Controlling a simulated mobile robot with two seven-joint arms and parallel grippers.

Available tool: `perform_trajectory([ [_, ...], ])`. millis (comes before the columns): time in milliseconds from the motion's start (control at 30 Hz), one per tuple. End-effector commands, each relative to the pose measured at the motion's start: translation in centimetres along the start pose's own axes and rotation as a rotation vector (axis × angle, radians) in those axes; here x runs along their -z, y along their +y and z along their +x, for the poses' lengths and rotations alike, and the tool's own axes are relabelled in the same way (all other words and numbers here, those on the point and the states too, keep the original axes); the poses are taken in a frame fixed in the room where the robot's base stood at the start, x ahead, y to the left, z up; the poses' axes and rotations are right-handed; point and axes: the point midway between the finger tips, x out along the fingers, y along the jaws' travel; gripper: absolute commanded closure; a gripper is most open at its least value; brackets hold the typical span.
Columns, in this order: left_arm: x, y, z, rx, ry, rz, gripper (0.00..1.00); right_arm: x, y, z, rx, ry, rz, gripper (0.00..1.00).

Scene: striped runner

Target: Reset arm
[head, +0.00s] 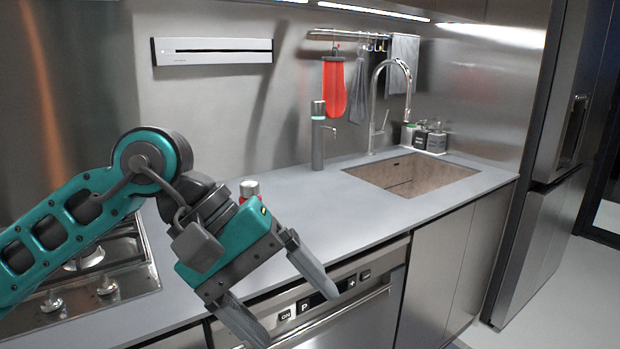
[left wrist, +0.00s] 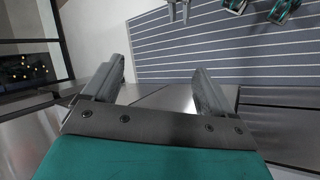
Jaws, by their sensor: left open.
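My left arm comes in from the left in the head view, over the stove and the front part of the counter. Its gripper (head: 280,295) is open and empty, with the fingers wide apart in front of the counter edge and the dishwasher. In the left wrist view the same gripper (left wrist: 160,95) shows its two fingers spread with nothing between them. My right gripper is not in the head view. At the top of the left wrist view are gripper-like parts and teal parts that I cannot tell apart clearly.
A red item with a silver cap (head: 250,189) stands on the counter (head: 330,205) just behind my left gripper. The stove (head: 105,285) lies under my arm. A striped runner (left wrist: 230,50) covers the floor.

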Motion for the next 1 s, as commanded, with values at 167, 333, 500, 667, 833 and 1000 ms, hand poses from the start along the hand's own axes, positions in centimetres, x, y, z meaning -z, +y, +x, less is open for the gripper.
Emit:
perform_trajectory([
  [167,-3.8,3.4,2.7,-0.319,-0.380,-0.390,0.14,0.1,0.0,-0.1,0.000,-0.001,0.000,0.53],
  [333,-4.3,6.0,1.9,-0.575,-0.770,-0.838,0.14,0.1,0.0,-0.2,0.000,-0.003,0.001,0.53],
  [500,-1.3,6.0,0.3,-0.780,-1.190,-1.327,0.14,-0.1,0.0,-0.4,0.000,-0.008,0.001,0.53],
  [667,3.7,2.4,0.2,-0.939,-1.616,-1.795,0.14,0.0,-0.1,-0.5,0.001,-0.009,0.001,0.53],
  [833,8.7,-5.6,3.0,0.995,1.927,2.067,0.14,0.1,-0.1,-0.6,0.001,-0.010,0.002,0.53],
  [1000,10.3,-16.6,8.7,0.736,1.560,1.535,0.14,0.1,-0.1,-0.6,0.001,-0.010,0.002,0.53],
])
